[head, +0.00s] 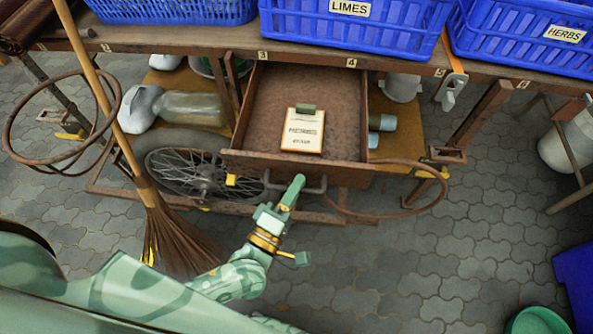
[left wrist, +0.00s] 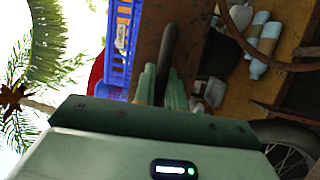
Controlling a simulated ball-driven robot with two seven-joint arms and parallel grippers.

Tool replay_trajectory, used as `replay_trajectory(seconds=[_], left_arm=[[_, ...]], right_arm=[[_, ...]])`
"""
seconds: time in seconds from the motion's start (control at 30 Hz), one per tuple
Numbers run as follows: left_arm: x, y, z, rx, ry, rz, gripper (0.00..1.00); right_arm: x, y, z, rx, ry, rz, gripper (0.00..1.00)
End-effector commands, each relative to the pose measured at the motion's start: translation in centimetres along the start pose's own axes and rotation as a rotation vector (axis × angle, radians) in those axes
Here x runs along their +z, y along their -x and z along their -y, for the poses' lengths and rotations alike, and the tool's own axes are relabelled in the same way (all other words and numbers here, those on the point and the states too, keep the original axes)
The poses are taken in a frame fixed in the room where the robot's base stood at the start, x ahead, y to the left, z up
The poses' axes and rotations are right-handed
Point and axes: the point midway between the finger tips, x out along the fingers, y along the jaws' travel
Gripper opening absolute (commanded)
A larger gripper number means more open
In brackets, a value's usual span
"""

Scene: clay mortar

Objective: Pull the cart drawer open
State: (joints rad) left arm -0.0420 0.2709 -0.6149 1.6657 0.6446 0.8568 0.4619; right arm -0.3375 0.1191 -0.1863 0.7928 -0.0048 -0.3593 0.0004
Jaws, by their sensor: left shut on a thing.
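The cart drawer (head: 255,110) is a brown wooden box under the cart top, pulled out so its inside shows in the head view. A notepad with a clip (head: 303,130) lies in it. The drawer front (head: 240,160) carries a dark metal bar handle (head: 319,188). My left gripper (head: 291,191) is at this handle, its green fingers shut on it. In the left wrist view the fingers (left wrist: 160,88) stand on both sides of the dark handle bar (left wrist: 168,50). My right gripper is not in view.
Blue crates stand on the cart top (head: 215,38), including the limes crate (head: 350,30) and herbs crate (head: 530,40). A broom (head: 165,225) leans at the left, near a spoked wheel (head: 190,172). A hose (head: 430,205) loops right of the drawer. Paving at right is mostly clear.

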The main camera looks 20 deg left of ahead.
Motion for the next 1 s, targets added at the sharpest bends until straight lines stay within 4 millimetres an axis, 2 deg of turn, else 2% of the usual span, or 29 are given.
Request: replay_trajectory(seconds=[0.47,0.5,0.53,1.0], left_arm=[[0.18,0.51,0.07,-0.003,0.0,0.0,0.0],[0.17,0.5,0.07,-0.003,0.0,0.0,0.24],[0.17,0.5,0.06,-0.003,0.0,0.0,0.32],[0.15,0.43,-0.03,-0.001,0.0,0.0,0.34]], right_arm=[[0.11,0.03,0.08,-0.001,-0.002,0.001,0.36],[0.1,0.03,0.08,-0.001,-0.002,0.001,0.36],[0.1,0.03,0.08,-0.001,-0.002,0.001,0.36],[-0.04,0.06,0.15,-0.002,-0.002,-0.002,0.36]])
